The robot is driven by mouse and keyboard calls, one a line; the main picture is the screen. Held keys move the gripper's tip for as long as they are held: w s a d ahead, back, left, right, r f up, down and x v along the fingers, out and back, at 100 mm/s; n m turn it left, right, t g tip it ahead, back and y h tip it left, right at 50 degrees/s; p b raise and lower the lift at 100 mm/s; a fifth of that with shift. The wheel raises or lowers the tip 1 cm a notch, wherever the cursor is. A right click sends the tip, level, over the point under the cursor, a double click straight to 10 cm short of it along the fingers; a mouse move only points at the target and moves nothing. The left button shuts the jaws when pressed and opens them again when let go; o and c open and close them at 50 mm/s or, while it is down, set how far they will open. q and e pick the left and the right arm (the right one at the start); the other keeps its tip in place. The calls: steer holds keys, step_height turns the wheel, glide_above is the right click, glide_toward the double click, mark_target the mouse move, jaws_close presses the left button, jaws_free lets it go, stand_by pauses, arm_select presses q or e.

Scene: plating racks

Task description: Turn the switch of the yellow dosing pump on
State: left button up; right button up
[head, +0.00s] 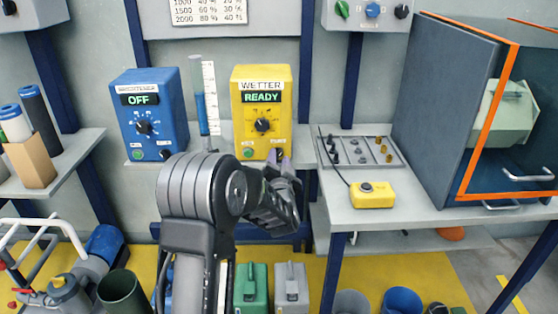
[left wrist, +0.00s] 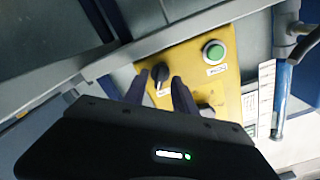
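The yellow dosing pump (head: 247,112) stands on the back shelf, labelled WETTER, its display reading READY. It has a black dial (head: 263,125) and a green button (head: 248,152) low on its front. In the left wrist view, the black switch (left wrist: 161,74) shows on the yellow panel, beside the green button (left wrist: 214,53). My left gripper (left wrist: 160,80) is open, its two fingers apart on either side of the switch; contact cannot be told. My right gripper is not seen.
A blue dosing pump (head: 150,110) reading OFF stands to the left, with a clear measuring tube (head: 203,105) between the pumps. At right, a bench holds a grey tray (head: 398,158), a yellow box with a button (head: 371,195) and a grey orange-edged cabinet (head: 440,110).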

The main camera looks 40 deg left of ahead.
arm_select(q)
steer(key=v, duration=0.8)
steer(key=shift+w+f, duration=0.1)
stand_by(0.4)
